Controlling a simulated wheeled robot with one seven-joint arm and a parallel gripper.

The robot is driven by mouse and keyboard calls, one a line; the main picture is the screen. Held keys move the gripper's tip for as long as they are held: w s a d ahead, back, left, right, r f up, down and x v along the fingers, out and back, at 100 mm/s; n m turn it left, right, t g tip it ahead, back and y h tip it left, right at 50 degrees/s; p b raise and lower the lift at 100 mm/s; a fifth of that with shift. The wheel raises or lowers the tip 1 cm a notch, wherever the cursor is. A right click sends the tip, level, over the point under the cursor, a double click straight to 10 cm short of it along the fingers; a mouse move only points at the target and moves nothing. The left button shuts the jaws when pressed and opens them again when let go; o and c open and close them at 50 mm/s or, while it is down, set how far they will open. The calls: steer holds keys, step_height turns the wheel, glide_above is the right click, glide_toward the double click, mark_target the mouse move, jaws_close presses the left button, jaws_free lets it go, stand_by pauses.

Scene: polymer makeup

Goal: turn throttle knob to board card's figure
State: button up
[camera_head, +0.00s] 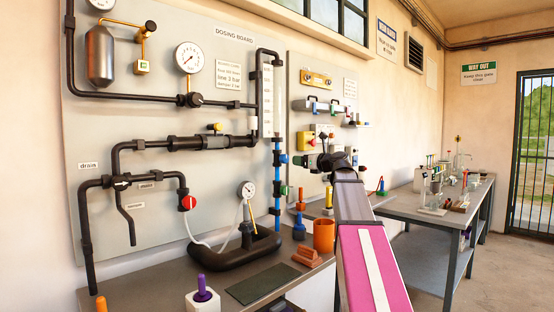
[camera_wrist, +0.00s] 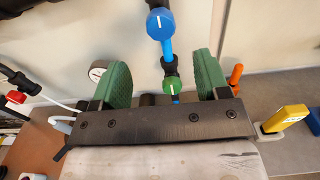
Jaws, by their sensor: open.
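The board card (camera_head: 228,76) is a small white label on the dosing board (camera_head: 150,110); its lines are too small to read surely. A blue pipe runs down the board's right side with a blue knob (camera_head: 283,158) and a green knob (camera_head: 284,190). I cannot tell which one is the throttle knob. In the wrist view, the blue knob (camera_wrist: 160,24) and green knob (camera_wrist: 173,86) each carry a white mark line. My gripper (camera_wrist: 162,62) is open with its green fingers apart; the green knob appears between them, with no contact visible. The gripper also shows in the head view (camera_head: 302,160).
A round gauge (camera_head: 190,57) and a smaller gauge (camera_head: 248,189) stand left of my arm. A red knob (camera_head: 188,202) sits on the lower left pipe. An orange cup (camera_head: 323,236) and a purple-topped block (camera_head: 203,298) stand on the bench. A yellow-handled item (camera_wrist: 285,120) lies right.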

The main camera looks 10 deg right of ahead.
mark_target(286, 158)
steer(key=x, duration=1)
steer(key=shift+w+a, duration=0.2)
steer(key=shift+w, duration=0.1)
steer(key=c, duration=0.9)
